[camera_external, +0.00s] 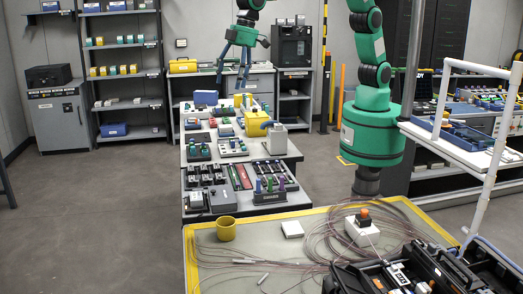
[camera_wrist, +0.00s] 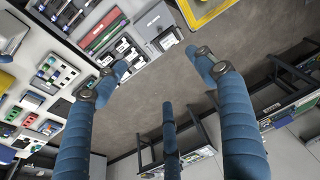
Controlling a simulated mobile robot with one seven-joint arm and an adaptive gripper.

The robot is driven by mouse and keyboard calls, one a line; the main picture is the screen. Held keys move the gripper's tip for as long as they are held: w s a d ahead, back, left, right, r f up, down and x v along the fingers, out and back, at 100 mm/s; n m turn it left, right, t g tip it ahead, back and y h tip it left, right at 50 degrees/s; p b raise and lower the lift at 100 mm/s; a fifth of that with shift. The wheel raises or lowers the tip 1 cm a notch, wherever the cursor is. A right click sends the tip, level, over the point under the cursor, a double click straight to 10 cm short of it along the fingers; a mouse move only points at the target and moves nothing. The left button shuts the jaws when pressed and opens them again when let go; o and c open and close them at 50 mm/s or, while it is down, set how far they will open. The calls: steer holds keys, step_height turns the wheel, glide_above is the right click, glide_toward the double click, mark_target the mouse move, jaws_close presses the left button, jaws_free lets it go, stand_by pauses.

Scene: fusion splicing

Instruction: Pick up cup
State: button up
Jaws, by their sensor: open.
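A yellow cup (camera_external: 226,229) stands upright near the left end of the yellow-edged table (camera_external: 205,280) in the external view. My gripper (camera_external: 233,80) hangs well behind and above it, over the far workbench, with its blue fingers pointing down. In the wrist view my gripper (camera_wrist: 160,78) has its three blue fingers spread wide with nothing between them. The cup cannot be made out in the wrist view; only a yellow edge (camera_wrist: 207,12) shows at the top.
Thin cables (camera_external: 320,240) coil beside the cup, with a white block (camera_external: 292,229) and an orange-topped device (camera_external: 360,226). Black equipment (camera_external: 400,272) fills the table's right front. The long workbench (camera_external: 285,213) behind is crowded with parts. The floor (camera_external: 95,210) at left is clear.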

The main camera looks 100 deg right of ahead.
steer(key=w+a+f+p, duration=0.1)
steer(key=w+a+f, duration=0.2)
steer(key=a+f, duration=0.4)
steer(key=w+a+f, duration=0.3)
steer(key=a+f, duration=0.4)
steer(key=g, duration=0.1)
glide_toward(226, 228)
steer(key=d, duration=0.1)
steer(key=r, duration=0.1)
steer(key=d, duration=0.1)
steer(key=shift+s+d+r+n+h+p, duration=0.25)
steer(key=shift+d+n+h+p, duration=0.05)
steer(key=shift+d+n+p, duration=0.1)
steer(key=shift+w+a+f, duration=0.1)
steer(key=shift+w+f, duration=0.1)
steer(key=shift+f, duration=1.2)
steer(key=shift+w+f, duration=0.15)
steer(key=shift+f, duration=1.25)
steer(key=shift+w+a+f, duration=0.1)
steer(key=shift+w+f, duration=0.1)
steer(key=shift+f, duration=1.25)
steer(key=shift+w+d+f, duration=0.1)
steer(key=shift+w+f, duration=0.05)
steer(key=shift+f, duration=1.1)
steer(key=shift+w+f, duration=0.15)
steer(key=shift+f, duration=1.15)
